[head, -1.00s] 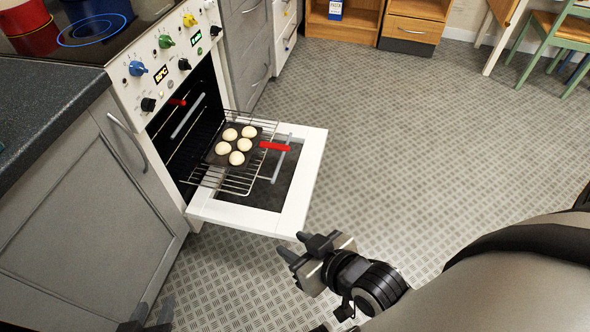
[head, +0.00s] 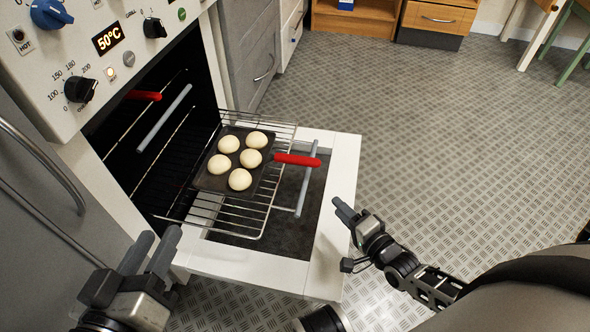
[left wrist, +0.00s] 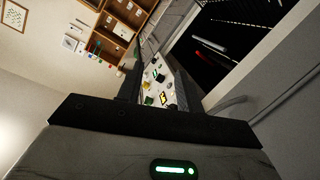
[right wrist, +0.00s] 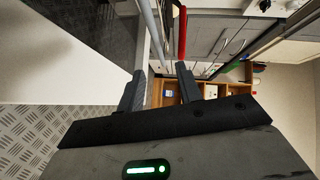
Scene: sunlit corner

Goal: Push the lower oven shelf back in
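The lower oven shelf (head: 262,212), a wire rack with a grey bar (head: 308,178) at its front, is pulled out over the lowered oven door (head: 342,190). On it lies a dark baking tray (head: 202,180) with several pale buns (head: 240,179) and a red handle (head: 297,160) pointing outward. My right gripper (head: 340,208) is open and empty beyond the door's outer edge, apart from the shelf. Its spread fingers also show in the right wrist view (right wrist: 160,88). My left gripper (head: 155,250) is open and empty beside the oven's near side; its fingers show in the left wrist view (left wrist: 158,88).
Inside the oven, a second grey bar (head: 165,118) and red handle (head: 143,95) sit higher up. The control panel (head: 95,50) with knobs is above. Grey cabinets flank the oven. Wooden drawers (head: 430,20) stand at the back. The patterned floor (head: 420,120) to the right is clear.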

